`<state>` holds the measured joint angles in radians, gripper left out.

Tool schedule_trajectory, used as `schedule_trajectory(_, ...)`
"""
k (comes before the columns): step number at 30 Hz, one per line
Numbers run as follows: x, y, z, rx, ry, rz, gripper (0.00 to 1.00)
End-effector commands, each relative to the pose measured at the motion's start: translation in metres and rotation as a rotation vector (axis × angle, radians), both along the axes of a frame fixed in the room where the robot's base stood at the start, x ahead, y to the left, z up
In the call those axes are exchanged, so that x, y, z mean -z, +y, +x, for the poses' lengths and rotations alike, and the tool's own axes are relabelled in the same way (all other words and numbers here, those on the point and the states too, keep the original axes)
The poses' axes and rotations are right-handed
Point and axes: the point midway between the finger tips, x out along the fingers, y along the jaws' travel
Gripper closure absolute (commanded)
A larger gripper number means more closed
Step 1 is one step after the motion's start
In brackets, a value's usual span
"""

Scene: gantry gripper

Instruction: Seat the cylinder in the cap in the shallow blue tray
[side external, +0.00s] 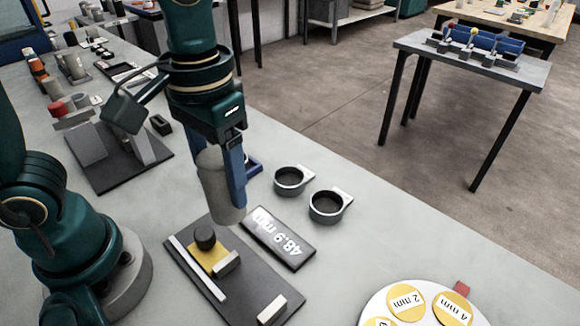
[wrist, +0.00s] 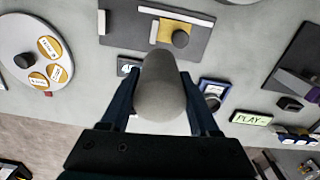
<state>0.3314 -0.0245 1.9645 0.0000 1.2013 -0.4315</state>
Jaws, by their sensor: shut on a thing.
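My gripper (side external: 226,184) is shut on a grey cylinder (side external: 215,190) and holds it roughly upright above the bench, near the gauge plate. In the wrist view the cylinder (wrist: 160,88) sits between the two blue fingers. The shallow blue tray (side external: 254,166) is mostly hidden behind my gripper in the side view. In the wrist view the tray (wrist: 204,83) lies on the bench just right of the right finger, apart from the cylinder. Something dark and round shows inside it, partly covered by the finger; I cannot tell whether it is the cap.
Two grey ring holders with tabs (side external: 290,181) (side external: 329,206) stand right of my gripper. A 48.9 mm display (side external: 279,238) and a dark gauge plate (side external: 263,277) lie in front. A round white board (side external: 375,306) is at the front right. Bare bench lies between.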

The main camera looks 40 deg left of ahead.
Motion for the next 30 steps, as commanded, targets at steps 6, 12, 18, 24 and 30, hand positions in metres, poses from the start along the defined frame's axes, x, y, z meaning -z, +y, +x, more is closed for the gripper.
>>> schedule_trajectory(6,-0.012,0.018,0.008,-0.001,-0.003,-0.001,1.00)
schedule_trajectory(12,-0.017,0.023,0.009,0.101,0.000,-0.001,1.00)
schedule_trajectory(18,-0.024,0.037,0.026,0.276,-0.012,0.000,1.00)
schedule_trajectory(24,-0.030,0.084,0.051,0.328,-0.017,0.004,1.00)
schedule_trajectory(30,-0.033,0.147,0.064,0.290,-0.016,0.008,1.00)
